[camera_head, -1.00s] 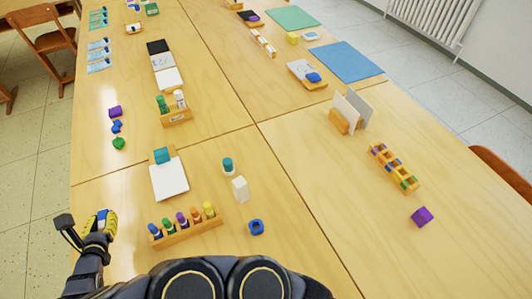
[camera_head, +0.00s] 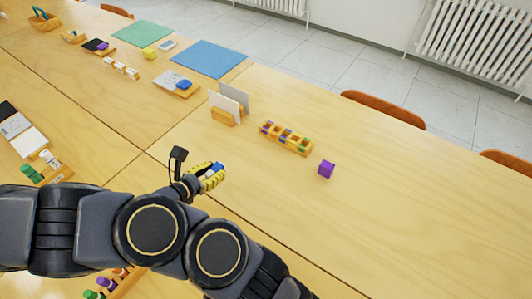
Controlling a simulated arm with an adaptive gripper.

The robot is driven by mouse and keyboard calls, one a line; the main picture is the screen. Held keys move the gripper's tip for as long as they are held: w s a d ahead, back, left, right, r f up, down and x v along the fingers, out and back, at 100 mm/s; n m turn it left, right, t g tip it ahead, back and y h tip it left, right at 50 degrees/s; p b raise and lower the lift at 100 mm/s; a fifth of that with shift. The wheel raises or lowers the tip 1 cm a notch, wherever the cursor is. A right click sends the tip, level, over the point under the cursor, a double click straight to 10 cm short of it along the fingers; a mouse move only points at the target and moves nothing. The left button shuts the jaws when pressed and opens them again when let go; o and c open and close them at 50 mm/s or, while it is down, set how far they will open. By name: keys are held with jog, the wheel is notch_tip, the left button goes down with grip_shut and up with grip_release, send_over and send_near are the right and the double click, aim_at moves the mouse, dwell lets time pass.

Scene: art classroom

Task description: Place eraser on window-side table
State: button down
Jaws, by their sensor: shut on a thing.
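My gripper (camera_head: 211,177), with yellow fingers, is over the near left part of the right-hand wooden table (camera_head: 410,200), the one on the radiator side. It is shut on a small blue thing (camera_head: 218,168), of which only a bit shows between the fingers. I take it to be the eraser, but its full shape is hidden. No window is in view. I cannot tell exactly how high the gripper is above the tabletop.
A blue mat (camera_head: 209,57) lies at the back. The table's right side is clear. Orange chairs (camera_head: 384,108) stand along its far edge.

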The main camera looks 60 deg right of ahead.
jog(key=s+d+m+g, duration=0.4)
jog(key=s+d+g, duration=0.1)
jog(key=s, duration=0.6)
jog(key=shift+y, duration=0.5)
jog(key=w+d+f, duration=0.2)
jog(key=w+d, duration=0.1)
jog(key=w+d+f, duration=0.3)
jog(key=d, duration=0.1)
jog(key=w+d+f, duration=0.3)
jog(key=shift+d+f, duration=0.15)
jog(key=shift+w+d+f, duration=0.2)
jog(key=shift+d+f, duration=0.15)
jog(key=shift+f, duration=1.65)
jog(key=shift+f, duration=0.1)
jog(key=c, duration=1)
grip_release()
